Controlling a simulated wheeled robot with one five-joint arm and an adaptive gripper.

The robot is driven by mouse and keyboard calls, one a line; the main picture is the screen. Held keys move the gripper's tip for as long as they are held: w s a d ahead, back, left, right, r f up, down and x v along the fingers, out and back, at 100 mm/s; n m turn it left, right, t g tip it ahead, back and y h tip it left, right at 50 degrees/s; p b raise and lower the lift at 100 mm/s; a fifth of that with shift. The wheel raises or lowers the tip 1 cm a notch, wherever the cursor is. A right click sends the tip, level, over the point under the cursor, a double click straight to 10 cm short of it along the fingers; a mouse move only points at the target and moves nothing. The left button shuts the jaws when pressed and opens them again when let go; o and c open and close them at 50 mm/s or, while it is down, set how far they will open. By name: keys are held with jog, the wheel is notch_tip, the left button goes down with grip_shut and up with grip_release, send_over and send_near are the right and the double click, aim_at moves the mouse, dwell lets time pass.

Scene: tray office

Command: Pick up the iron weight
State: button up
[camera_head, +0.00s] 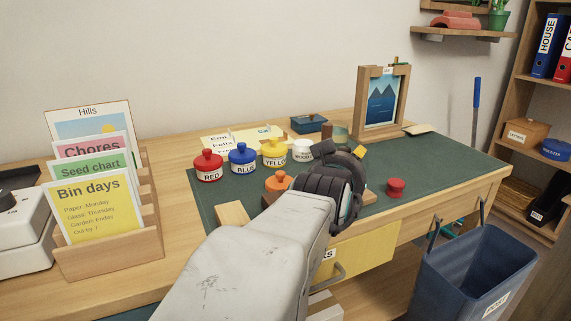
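I cannot pick out the iron weight for certain in the head view; my arm and gripper cover part of the desk. My gripper (352,185) is over the front middle of the green desk mat (440,157), dark with a yellow patch at its top. Its fingers are seen from behind and the side, so I cannot tell whether they are open or hold anything. A small dark brown upright piece (327,131) stands behind the gripper, and I cannot tell what it is.
Red (208,165), blue (242,158) and yellow (275,152) labelled pots stand left of the gripper. An orange-topped item (278,181) is nearer. A red round piece (396,188) lies right. A picture frame (404,100) stands behind. A blue bin (470,275) is off the desk's right front.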

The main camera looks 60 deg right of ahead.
jog(key=shift+r, duration=0.15)
jog(key=c, duration=0.7)
jog(key=shift+r, duration=0.1)
jog(key=shift+r, duration=0.1)
